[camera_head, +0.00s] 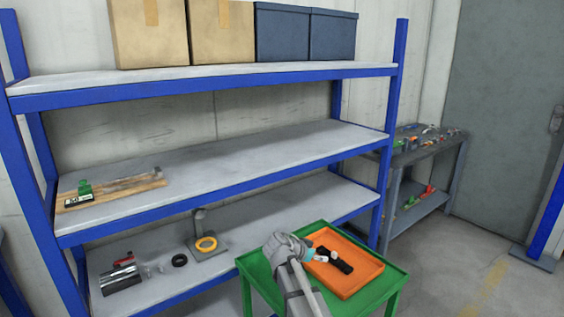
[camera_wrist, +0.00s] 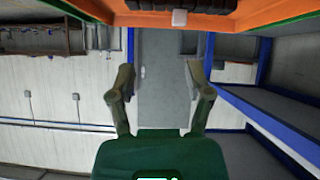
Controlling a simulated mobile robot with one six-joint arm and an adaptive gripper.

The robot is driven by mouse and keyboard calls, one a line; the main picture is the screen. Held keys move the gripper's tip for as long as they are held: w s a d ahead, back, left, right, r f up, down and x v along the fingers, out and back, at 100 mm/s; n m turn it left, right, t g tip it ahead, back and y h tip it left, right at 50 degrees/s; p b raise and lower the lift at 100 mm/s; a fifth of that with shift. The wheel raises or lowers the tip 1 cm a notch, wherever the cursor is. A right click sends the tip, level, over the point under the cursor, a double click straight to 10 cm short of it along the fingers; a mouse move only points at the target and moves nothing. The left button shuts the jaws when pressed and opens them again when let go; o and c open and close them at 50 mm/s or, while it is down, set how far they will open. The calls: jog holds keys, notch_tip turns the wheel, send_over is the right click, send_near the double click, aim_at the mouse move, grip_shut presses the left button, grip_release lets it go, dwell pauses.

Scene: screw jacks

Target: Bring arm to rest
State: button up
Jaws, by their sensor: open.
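My gripper (camera_wrist: 160,82) is open in the wrist view, its two fingers apart with nothing between them. In the head view my gripper (camera_head: 346,266) is a small dark shape above the orange tray (camera_head: 366,283), pointing right. My grey arm reaches up to it from the bottom of the picture. The orange tray stands on a green cart (camera_head: 262,275). In the wrist view the orange tray (camera_wrist: 222,22) shows along the top edge, with a dark ridged thing (camera_wrist: 172,5) and a small white piece beside it.
A blue-framed shelf (camera_head: 215,88) stands behind and left. Its middle level holds a wooden board (camera_head: 140,187) with a green device. A grey workbench (camera_head: 415,152) stands right; floor is clear before the door.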

jog(key=s+d+r+n+g+y+p, duration=0.2)
jog(key=s+r+n+g+y+p, duration=0.1)
jog(key=s+p, duration=0.5)
jog(key=s+d+r+n+g+y+p, duration=0.2)
jog(key=s+r+n+y+p, duration=0.4)
jog(key=s, duration=0.8)
jog(key=r+n+g+p, duration=0.1)
jog(key=p, duration=0.2)
jog(key=shift+d, duration=0.35)
jog(key=shift+s, duration=0.1)
